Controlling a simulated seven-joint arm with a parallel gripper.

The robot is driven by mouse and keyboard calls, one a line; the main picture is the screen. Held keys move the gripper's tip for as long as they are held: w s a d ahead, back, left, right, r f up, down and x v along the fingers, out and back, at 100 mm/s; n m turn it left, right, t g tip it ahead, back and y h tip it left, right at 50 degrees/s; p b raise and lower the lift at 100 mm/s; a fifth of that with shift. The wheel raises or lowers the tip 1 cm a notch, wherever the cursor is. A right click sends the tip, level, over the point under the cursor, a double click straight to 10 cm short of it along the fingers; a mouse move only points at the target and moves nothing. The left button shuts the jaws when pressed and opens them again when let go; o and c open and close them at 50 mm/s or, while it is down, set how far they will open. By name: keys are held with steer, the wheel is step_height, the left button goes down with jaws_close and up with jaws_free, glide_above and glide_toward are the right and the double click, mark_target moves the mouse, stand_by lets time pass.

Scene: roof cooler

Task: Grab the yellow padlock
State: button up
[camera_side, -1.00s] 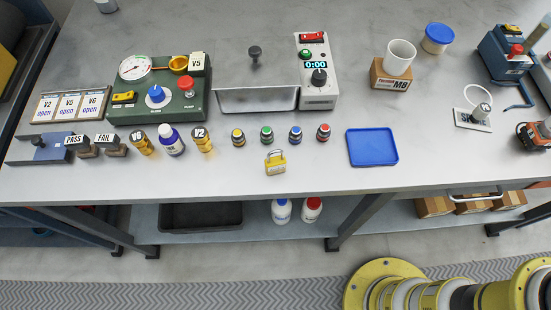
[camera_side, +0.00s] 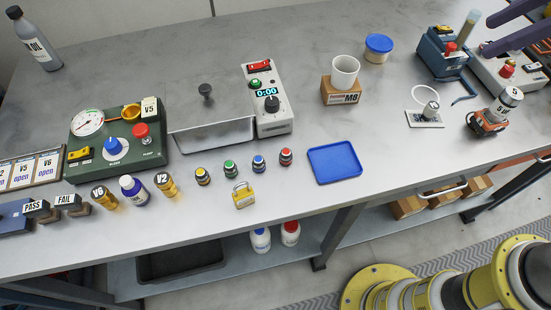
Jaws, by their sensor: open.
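The yellow padlock (camera_side: 244,199) stands near the front of the grey metal bench (camera_side: 330,220), its pale shackle upward. It is just in front of the row of small colour-capped bottles and left of the blue tray (camera_side: 335,165). Nothing covers it. My gripper (camera_side: 485,34) shows only as two purple fingers entering at the upper right edge. They are apart, with nothing visible between them, and far to the right of the padlock. The rest of the gripper is out of view.
Small bottles with yellow, green, blue and red caps (camera_side: 286,157) stand close behind the padlock. A white timer box (camera_side: 273,115) and a green control panel (camera_side: 148,150) stand further back. A cup on a box labelled M8 (camera_side: 342,90) is behind the tray. Bench in front of the tray is clear.

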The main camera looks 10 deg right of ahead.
steer(key=w+a+f+n+g+y, duration=0.15)
steer(key=w+a+n, duration=0.3)
steer(key=a, duration=0.45)
steer(key=n+g, duration=0.5)
glide_above(243, 193)
steer(key=w+d, duration=0.1)
steer(key=d, duration=0.4)
step_height(243, 193, down, 16)
steer(key=shift+h, duration=0.25)
steer(key=x, duration=1.3)
steer(key=shift+w+a, duration=0.15)
steer(key=shift+r, duration=0.1)
jaws_close()
